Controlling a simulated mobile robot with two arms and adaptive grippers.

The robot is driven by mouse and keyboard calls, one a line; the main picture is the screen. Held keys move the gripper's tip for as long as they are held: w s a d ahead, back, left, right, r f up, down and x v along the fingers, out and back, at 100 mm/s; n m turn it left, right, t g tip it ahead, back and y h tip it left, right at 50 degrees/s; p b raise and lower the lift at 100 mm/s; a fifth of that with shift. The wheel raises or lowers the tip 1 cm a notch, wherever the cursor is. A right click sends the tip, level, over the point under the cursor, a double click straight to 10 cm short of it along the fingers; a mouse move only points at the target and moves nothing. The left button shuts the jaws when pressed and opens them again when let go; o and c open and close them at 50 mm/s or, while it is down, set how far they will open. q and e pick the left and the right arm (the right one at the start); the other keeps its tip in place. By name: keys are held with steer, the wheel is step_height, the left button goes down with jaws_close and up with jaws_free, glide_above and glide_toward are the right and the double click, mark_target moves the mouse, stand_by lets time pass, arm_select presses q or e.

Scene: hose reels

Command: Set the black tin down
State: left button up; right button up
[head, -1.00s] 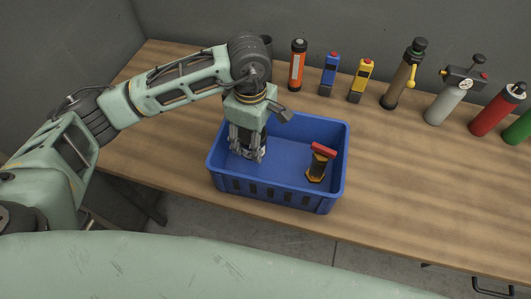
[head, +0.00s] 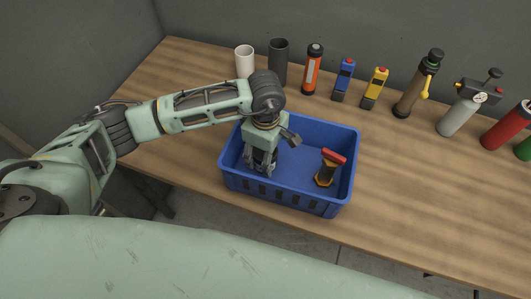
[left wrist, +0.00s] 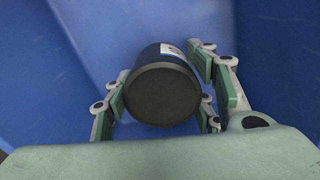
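The black tin (left wrist: 163,92), a dark cylinder with a white label patch on its side, shows end-on in the left wrist view. My left gripper (left wrist: 165,105) has fingers on both sides of it, and the pads appear to touch it. In the head view my left gripper (head: 261,163) points down inside the left part of the blue crate (head: 290,202). There its fingers mostly hide the tin. I cannot tell whether the tin touches the crate floor. My right gripper is not in view.
A black and yellow tool with a red top (head: 329,168) stands in the crate's right part. Behind the crate stand a white cup (head: 244,60), a dark cup (head: 278,62), an orange flashlight (head: 312,70) and several other items. The wooden table (head: 405,185) is clear right of the crate.

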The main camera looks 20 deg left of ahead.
arm_select(q)
steer(key=o, duration=0.3)
steer(key=shift+r, duration=0.15)
steer(key=shift+r, duration=0.15)
step_height(320, 180, up, 11)
steer(key=b, duration=0.3)
steer(key=shift+f+b, duration=0.2)
steer(key=shift+b, duration=0.1)
steer(key=shift+r, duration=0.6)
